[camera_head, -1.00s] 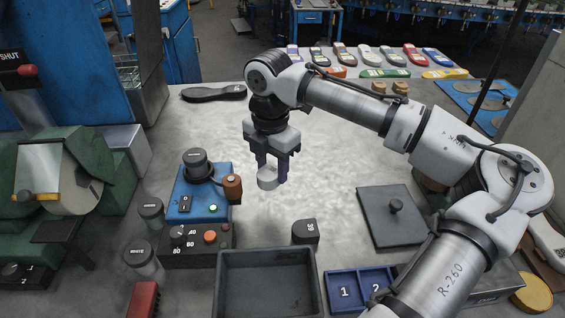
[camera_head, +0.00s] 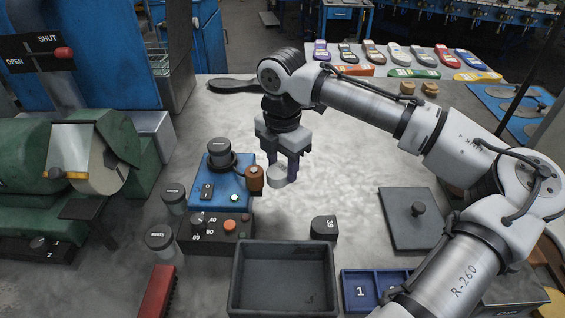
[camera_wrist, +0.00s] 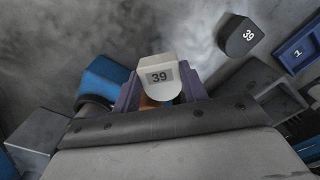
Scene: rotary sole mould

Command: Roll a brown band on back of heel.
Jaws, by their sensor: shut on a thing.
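My gripper (camera_head: 283,168) is shut on a pale heel block (camera_head: 278,176), held above the grey worktop. A brown roller (camera_head: 250,178) stands at the right edge of a blue unit (camera_head: 215,182), just left of the held heel. In the wrist view an orange-brown patch (camera_wrist: 149,103) shows partly hidden below the heel. From these views I cannot tell whether heel and roller touch. The heel's back face is hidden.
A dark-lidded pot (camera_head: 219,151) sits on the blue unit, above a control box (camera_head: 214,233) with knobs. A jar marked WHITE (camera_head: 160,244) stands left. The centre worktop is clear.

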